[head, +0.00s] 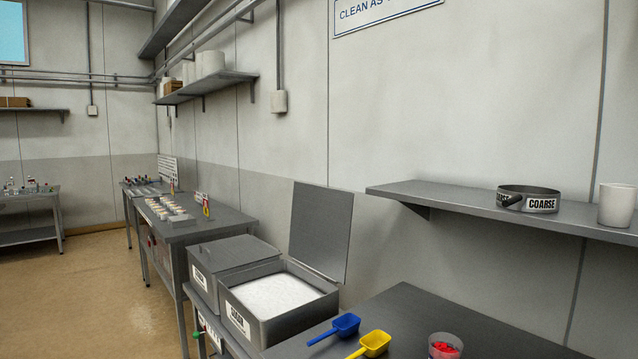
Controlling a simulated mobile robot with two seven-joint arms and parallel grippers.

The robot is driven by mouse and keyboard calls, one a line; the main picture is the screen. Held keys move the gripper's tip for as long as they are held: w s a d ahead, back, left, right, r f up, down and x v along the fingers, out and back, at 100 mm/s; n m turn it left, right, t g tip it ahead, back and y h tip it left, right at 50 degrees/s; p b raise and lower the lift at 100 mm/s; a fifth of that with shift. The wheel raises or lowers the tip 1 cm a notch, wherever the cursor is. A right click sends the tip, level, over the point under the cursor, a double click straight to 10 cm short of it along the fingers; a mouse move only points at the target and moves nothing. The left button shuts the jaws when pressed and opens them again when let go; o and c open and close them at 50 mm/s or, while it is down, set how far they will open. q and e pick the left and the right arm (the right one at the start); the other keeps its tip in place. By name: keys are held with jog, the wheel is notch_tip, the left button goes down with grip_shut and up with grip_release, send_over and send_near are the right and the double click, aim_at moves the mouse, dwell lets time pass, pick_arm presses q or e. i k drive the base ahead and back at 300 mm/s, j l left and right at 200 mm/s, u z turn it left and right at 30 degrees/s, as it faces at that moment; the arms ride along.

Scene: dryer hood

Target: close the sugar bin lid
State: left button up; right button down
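The sugar bin (290,326) is a grey metal box in the lower middle of the head view. It is open and filled with white granular stuff (272,295). A label on its front is too small to read surely. Its flat grey lid (320,232) stands up at the bin's far right side, near the wall, leaning slightly back. Neither of my grippers shows in this view.
A similar bin (228,252) with its lid shut stands right beside it, to the left. A blue scoop (345,325), a yellow scoop (375,343) and a cup with red pieces (444,346) are on the table at right. A wall shelf (455,197) holds a sieve (528,199).

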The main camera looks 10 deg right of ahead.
aim_at(321, 218)
jog(key=i+j+z, duration=0.1)
jog(key=i+j, duration=0.15)
jog(key=j, duration=0.25)
jog(key=i+j+z, duration=0.15)
jog(key=j, duration=0.35)
jog(key=i+j+z, duration=0.1)
jog(key=i+j, duration=0.2)
jog(key=j, duration=0.2)
jog(key=i+j+z, duration=0.15)
jog(key=j, duration=0.4)
jog(key=i+j+z, duration=0.1)
jog(key=j, duration=0.45)
jog(key=i+j+z, duration=0.1)
jog(key=i+j, duration=0.15)
jog(key=j, duration=0.35)
jog(key=i+j+z, duration=0.15)
jog(key=j, duration=0.4)
jog(key=j+z, duration=0.1)
jog(key=j, duration=0.5)
jog(key=i, duration=0.05)
